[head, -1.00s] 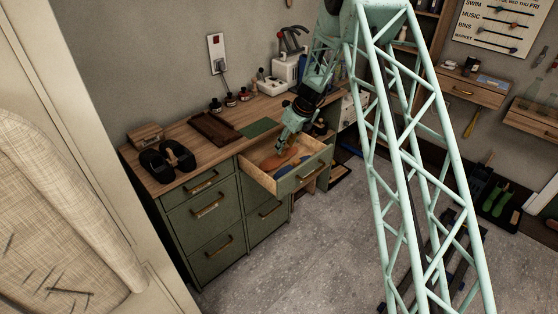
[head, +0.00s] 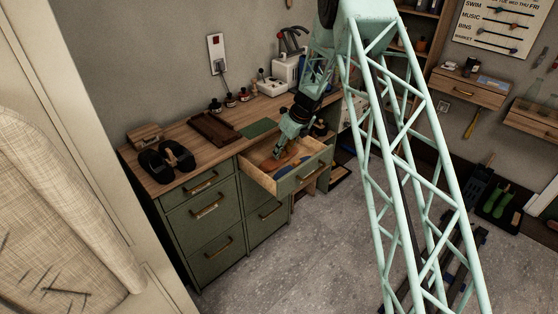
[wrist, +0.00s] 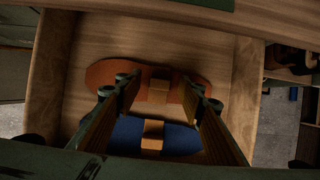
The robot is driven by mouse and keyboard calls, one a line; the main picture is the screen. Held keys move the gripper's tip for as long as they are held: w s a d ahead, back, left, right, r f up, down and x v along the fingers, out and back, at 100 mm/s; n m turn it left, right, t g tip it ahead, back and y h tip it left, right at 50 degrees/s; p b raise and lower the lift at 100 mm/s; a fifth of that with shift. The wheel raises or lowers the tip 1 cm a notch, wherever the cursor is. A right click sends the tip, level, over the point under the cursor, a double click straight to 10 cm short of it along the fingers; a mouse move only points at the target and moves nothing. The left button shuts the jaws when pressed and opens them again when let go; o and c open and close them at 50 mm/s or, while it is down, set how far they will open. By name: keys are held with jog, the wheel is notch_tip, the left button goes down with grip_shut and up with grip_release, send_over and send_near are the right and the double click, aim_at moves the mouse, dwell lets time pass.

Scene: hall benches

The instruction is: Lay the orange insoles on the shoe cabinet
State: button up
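The orange insoles (wrist: 190,94) lie flat in an open drawer (head: 305,177), with a tan band or block (wrist: 158,90) at their middle. They also show in the head view (head: 272,164), partly hidden by my gripper (head: 281,154). My gripper also shows in the wrist view (wrist: 160,88). It is open, with one finger on each side of the tan band, over the orange insoles. I cannot tell whether the fingertips touch them. The green cabinet with a wooden top (head: 190,178) holds this drawer; I cannot tell whether it is the shoe cabinet.
Blue insoles (wrist: 185,140) with a similar tan band lie beside the orange ones. On the wooden top are black sandals (head: 168,160), a brown tray (head: 213,129), a green mat (head: 260,128) and small bottles (head: 230,99). Bare wood shows between sandals and drawer.

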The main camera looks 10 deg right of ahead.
aim_at(283, 152)
jog(key=c, duration=1)
jog(key=shift+r, duration=0.15)
notch_tip(283, 152, up, 10)
jog(key=p, duration=0.2)
dwell(0.5)
